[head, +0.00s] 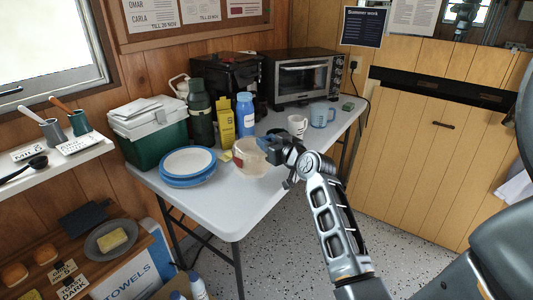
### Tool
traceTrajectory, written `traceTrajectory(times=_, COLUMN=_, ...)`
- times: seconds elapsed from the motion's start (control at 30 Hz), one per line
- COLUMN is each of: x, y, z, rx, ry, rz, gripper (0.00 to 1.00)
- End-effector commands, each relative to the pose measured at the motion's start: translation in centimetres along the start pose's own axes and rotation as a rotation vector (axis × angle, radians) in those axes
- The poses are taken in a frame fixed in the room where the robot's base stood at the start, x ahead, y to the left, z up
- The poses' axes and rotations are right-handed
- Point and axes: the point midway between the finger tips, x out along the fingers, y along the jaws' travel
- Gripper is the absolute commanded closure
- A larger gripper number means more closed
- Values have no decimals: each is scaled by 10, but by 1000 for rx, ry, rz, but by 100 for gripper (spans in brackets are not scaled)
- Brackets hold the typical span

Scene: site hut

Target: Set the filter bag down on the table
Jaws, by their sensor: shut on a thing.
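The filter bag (249,159) is a pale, see-through, rounded bundle with reddish patches. It shows at the right front part of the white table (215,203). My gripper (272,148) is at the bag's right side and is shut on it. The fingertips are small and partly hidden against the bag. I cannot tell whether the bag's underside touches the tabletop or is just above it.
Blue-rimmed plates (188,163) are stacked left of the bag. A green cool box (150,125), a yellow carton (225,120), a blue bottle (245,114), a white mug (297,126) and a blue mug (322,115) stand behind. The table's front strip is clear.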

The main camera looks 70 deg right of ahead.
Motion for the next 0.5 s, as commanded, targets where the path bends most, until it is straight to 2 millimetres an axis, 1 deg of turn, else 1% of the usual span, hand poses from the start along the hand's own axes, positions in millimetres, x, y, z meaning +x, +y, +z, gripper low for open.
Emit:
traceTrajectory(times=0.07, x=0, y=-6, z=3, rx=0, ry=0, rz=0, gripper=100)
traceTrajectory(times=0.17, x=1, y=-9, z=8, rx=0, ry=0, rz=0, gripper=100)
traceTrajectory(times=0.4, x=6, y=-8, z=40, rx=1, ry=-1, rz=1, gripper=100)
traceTrajectory(times=0.5, x=6, y=-8, z=45, rx=1, ry=1, rz=2, gripper=100)
